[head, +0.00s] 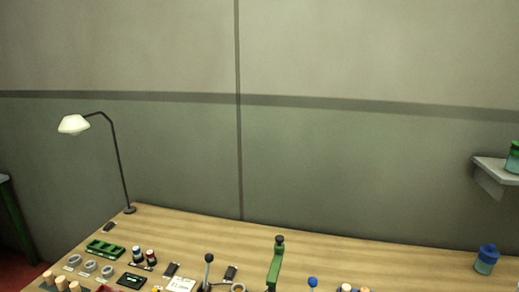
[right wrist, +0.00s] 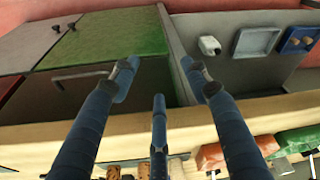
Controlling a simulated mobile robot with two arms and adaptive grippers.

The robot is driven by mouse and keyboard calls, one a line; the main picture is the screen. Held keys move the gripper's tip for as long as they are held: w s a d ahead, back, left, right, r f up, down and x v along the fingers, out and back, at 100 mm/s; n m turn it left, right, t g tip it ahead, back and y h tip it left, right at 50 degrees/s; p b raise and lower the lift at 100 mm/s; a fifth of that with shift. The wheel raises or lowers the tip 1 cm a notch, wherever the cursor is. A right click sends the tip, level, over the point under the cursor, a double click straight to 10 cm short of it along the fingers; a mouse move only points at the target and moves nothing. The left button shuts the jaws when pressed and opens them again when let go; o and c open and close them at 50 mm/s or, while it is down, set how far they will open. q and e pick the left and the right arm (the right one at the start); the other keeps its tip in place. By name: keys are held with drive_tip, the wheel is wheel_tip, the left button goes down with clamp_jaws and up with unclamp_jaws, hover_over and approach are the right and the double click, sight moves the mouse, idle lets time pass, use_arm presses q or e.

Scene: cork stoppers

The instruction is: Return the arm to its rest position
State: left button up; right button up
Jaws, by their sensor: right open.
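My right gripper (right wrist: 160,78) shows in the right wrist view. Its dark blue fingers are spread apart, with nothing between them. It points towards a grey cabinet with a green panel (right wrist: 105,38), and I cannot tell how far away that is. Neither gripper shows in the head view, and my left gripper is in neither picture. In the head view, several tan cork-like pieces (head: 62,283) stand at the bottom left of the wooden table (head: 330,257).
The table carries a lamp (head: 74,125), a green tray (head: 105,249), grey rings (head: 90,266), a green lever stand (head: 275,262) and a blue-lidded jar (head: 487,259). A wall shelf (head: 492,168) is at the right. The table's back strip is mostly clear.

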drive_tip(key=s+d+f+g+b, duration=0.1)
drive_tip(key=s+f+b, duration=0.4)
drive_tip(key=f, duration=1.2)
drive_tip(key=s+f+b, duration=0.2)
drive_tip(key=s+f, duration=0.4)
drive_tip(key=f, duration=1.1)
drive_tip(key=s+d+f+g+b, duration=0.1)
drive_tip(key=s+d+f+b, duration=0.1)
drive_tip(key=s+f, duration=0.6)
drive_tip(key=shift+s+d+f+b, duration=0.2)
drive_tip(key=shift+s+b, duration=0.2)
drive_tip(key=shift+s, duration=0.55)
